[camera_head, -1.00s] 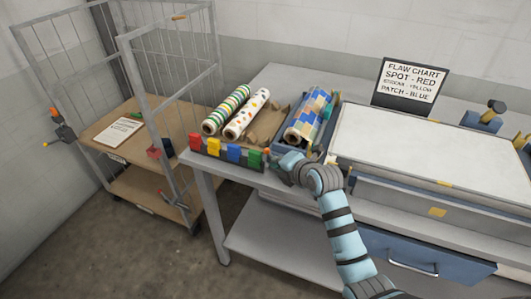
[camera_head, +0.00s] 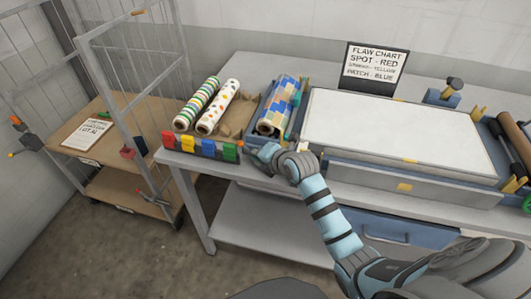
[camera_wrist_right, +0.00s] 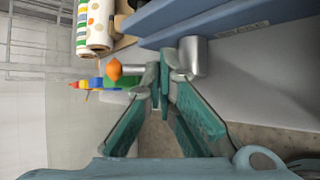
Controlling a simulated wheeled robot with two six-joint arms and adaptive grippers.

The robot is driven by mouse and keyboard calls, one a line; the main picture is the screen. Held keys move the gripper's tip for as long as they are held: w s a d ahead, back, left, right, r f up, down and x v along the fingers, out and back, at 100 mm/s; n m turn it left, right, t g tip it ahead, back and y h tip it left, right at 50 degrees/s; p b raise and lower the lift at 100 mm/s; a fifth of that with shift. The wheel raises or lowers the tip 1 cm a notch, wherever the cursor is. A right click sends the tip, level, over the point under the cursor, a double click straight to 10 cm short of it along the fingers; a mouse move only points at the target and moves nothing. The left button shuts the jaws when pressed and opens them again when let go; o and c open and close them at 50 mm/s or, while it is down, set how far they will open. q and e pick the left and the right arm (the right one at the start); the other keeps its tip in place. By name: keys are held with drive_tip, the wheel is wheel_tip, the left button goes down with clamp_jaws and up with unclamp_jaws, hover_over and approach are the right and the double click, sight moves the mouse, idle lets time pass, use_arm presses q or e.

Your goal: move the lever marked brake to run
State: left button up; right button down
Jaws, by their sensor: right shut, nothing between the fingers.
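A lever with an orange ball knob (camera_wrist_right: 114,69) and a short grey rod shows in the right wrist view. The rod runs toward a grey metal cylinder (camera_wrist_right: 194,57) beside the blue body. In the head view the orange knob is a small spot (camera_head: 240,146) by the table's front edge. My right gripper (camera_head: 258,155) is there, shut and empty. In the wrist view its fingertips (camera_wrist_right: 163,74) overlap the gap between rod and cylinder; I cannot tell whether they touch. My left gripper is not in view.
Red, yellow, blue and green blocks (camera_head: 201,146) line the table edge left of my gripper. Fabric rolls (camera_head: 218,107) lie behind. The white press bed (camera_head: 400,133) is to the right, below a flaw chart (camera_head: 376,66). A wire cart (camera_head: 110,110) stands left.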

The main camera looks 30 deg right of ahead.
drive_tip(key=p+v, duration=0.4)
drive_tip(key=v, duration=1)
drive_tip(key=s+a+f+m+g+h, duration=0.1)
drive_tip(key=s+f+m+g, duration=0.4)
drive_tip(key=s+m, duration=0.75)
drive_tip(key=s+a+f+m+g+h, duration=0.1)
drive_tip(key=s+f+m+g, duration=0.2)
drive_tip(key=s+f+m, duration=0.65)
drive_tip(key=s+d+f+m+g+b, duration=0.1)
drive_tip(key=s+f, duration=0.1)
drive_tip(key=f, duration=0.8)
drive_tip(key=s+d+f+m+b, duration=0.1)
drive_tip(key=s+f, duration=0.2)
drive_tip(key=f, duration=0.8)
use_arm(q)
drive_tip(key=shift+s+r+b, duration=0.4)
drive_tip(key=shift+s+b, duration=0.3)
drive_tip(key=shift+b, duration=0.15)
use_arm(e)
drive_tip(key=s+d+f+g, duration=0.1)
drive_tip(key=s+f, duration=1.1)
drive_tip(key=s, duration=0.1)
drive_tip(key=shift+f, duration=0.2)
